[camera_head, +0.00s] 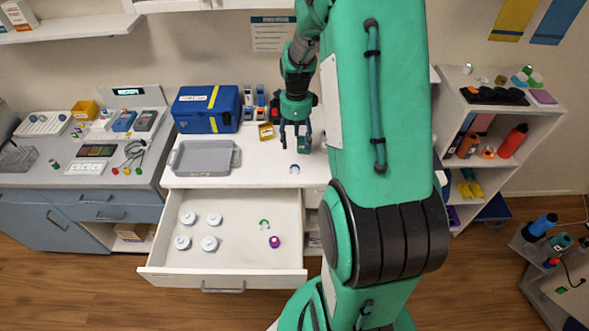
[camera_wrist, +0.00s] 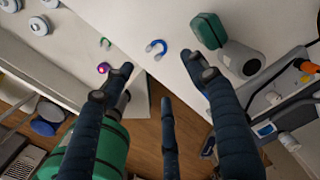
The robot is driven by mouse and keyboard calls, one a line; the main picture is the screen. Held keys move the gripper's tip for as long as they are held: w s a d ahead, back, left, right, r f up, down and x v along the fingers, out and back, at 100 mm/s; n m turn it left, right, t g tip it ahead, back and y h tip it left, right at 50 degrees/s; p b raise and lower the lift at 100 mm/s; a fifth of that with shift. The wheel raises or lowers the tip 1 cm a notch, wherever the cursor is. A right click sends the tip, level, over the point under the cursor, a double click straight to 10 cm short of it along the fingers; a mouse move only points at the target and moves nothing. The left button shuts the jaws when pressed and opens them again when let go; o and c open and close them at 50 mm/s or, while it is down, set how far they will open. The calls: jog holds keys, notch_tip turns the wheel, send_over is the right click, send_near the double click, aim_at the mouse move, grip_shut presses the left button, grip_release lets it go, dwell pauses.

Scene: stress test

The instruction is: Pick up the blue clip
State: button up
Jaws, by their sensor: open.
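The blue clip (camera_head: 294,168) is a small U-shaped piece lying on the white counter top, just behind the open drawer. It also shows in the wrist view (camera_wrist: 156,47), near the counter edge, with its curve toward the upper right. My gripper (camera_head: 296,136) hangs over the counter, pointing down, above and a little behind the clip. In the wrist view my gripper (camera_wrist: 162,82) has its dark fingers spread wide with nothing between them. The clip lies beyond the fingertips, between the two outer ones, and is not touched.
The open drawer (camera_head: 165,262) holds several white round jars, a green clip (camera_head: 264,224) and a purple object (camera_head: 274,242). A grey tray (camera_head: 238,158) and a blue case (camera_head: 207,109) stand left on the counter. A green-and-grey object (camera_wrist: 240,59) lies close to my right finger.

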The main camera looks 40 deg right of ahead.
jog(key=b, duration=0.2)
send_over(296, 167)
notch_tip(296, 167, down, 8)
jog(key=shift+w+f, duration=0.1)
jog(key=shift+f, duration=0.15)
dwell(0.5)
jog(key=shift+a+f+b, duration=0.1)
jog(key=shift+f+b, duration=0.35)
jog(key=shift+f, duration=2.2)
jog(key=c, duration=0.8)
